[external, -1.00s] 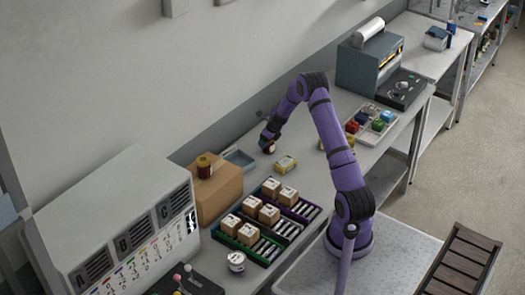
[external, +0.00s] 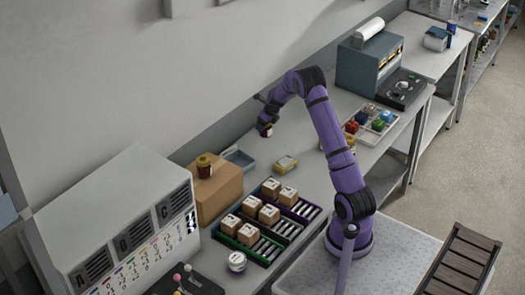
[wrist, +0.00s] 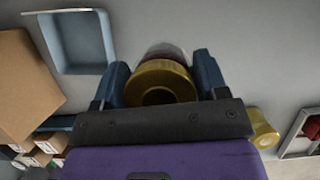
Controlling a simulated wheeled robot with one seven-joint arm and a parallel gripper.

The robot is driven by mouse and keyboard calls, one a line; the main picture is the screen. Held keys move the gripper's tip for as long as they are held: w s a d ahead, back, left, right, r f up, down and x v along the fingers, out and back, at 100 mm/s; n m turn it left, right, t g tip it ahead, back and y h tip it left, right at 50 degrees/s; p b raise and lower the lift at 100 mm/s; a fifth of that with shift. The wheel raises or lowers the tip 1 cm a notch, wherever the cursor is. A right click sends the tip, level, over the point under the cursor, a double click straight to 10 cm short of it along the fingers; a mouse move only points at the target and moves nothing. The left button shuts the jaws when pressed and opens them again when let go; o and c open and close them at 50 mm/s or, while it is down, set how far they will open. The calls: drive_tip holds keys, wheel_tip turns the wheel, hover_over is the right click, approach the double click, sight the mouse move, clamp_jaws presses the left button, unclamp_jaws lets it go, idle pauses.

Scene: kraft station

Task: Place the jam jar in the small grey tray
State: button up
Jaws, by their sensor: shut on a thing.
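My gripper (wrist: 160,85) is shut on the jam jar, which has a gold lid (wrist: 161,78) and dark red contents, with one finger on each side of it. In the external view the held jar (external: 265,131) hangs above the bench near the wall. The small grey tray (external: 238,158) is a shallow, empty, blue-grey tray on the bench, to the left of and below the jar in the picture. In the wrist view the tray (wrist: 108,40) is at the upper left, apart from the jar.
A cardboard box (external: 218,193) with another gold-lidded jar (external: 204,166) on top stands beside the tray. Racks with several small boxes (external: 269,214) are in front. A divided tray (external: 373,124) is farther right.

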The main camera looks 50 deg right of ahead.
hover_over(238, 161)
drive_tip(key=s+a, duration=0.2)
drive_tip(key=a, duration=0.1)
drive_tip(key=shift+w+f, duration=0.15)
drive_tip(key=shift+f, duration=2.15)
drive_tip(key=shift+w+f, duration=0.1)
drive_tip(key=shift+f, duration=2.2)
drive_tip(key=shift+f, duration=0.15)
drive_tip(key=o, duration=1.1)
drive_tip(key=shift+o, duration=0.2)
